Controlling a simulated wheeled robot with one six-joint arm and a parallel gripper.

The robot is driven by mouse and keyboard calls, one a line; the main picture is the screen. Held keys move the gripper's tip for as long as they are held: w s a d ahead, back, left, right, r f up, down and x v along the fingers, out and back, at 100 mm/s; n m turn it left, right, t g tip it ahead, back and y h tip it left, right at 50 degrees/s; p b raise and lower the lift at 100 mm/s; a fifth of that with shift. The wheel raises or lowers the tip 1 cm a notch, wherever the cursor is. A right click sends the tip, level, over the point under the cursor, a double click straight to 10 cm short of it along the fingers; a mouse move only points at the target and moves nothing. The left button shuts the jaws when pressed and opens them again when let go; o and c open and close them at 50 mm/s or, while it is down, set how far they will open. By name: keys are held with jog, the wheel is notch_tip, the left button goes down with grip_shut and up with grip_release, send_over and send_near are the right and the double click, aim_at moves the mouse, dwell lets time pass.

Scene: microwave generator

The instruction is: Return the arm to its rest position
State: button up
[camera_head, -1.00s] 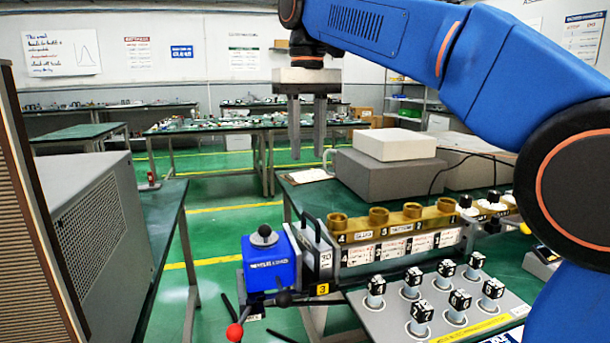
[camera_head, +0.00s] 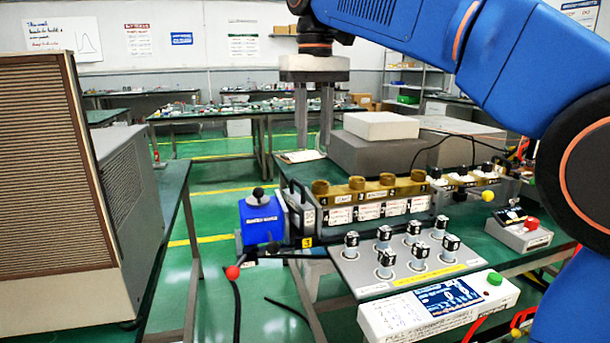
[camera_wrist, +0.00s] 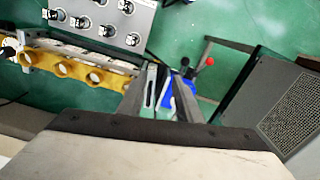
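My blue arm (camera_head: 460,50) is raised and reaches across the top of the head view from the right. My gripper (camera_head: 314,147) hangs from it with its two grey fingers pointing down. The fingers are apart with a gap between them and nothing held. In the head view the gripper appears in front of the far tables, above the bench equipment and touching nothing visible. In the wrist view the gripper (camera_wrist: 160,90) shows two spread fingers, with the blue vise-like unit seen between and beyond them.
A blue unit (camera_head: 261,219) with a red-knobbed lever stands at the bench's left end. Beside it are a brass-socket rack (camera_head: 375,215), a grey panel of numbered plugs (camera_head: 345,270) and a display box (camera_head: 440,305). A louvred cabinet (camera_head: 50,170) stands left. Green floor lies between.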

jog(key=s+d+f+m+t, duration=0.1)
jog(key=s+d+f, duration=0.4)
jog(key=d+f, duration=0.3)
jog(key=s+d+f+m+t, duration=0.1)
jog(key=s+d+f+m, duration=0.1)
jog(key=s+d+f, duration=0.6)
jog(key=s+d+f+m+t, duration=0.1)
jog(key=s+d+f, duration=0.4)
jog(key=f, duration=0.4)
jog(key=s+d+f+m+t, duration=0.1)
jog(key=s+d+f, duration=0.5)
jog(key=f, duration=0.3)
jog(key=shift+f+t, duration=0.25)
jog(key=shift+t, duration=0.05)
jog(key=shift+c, duration=0.5)
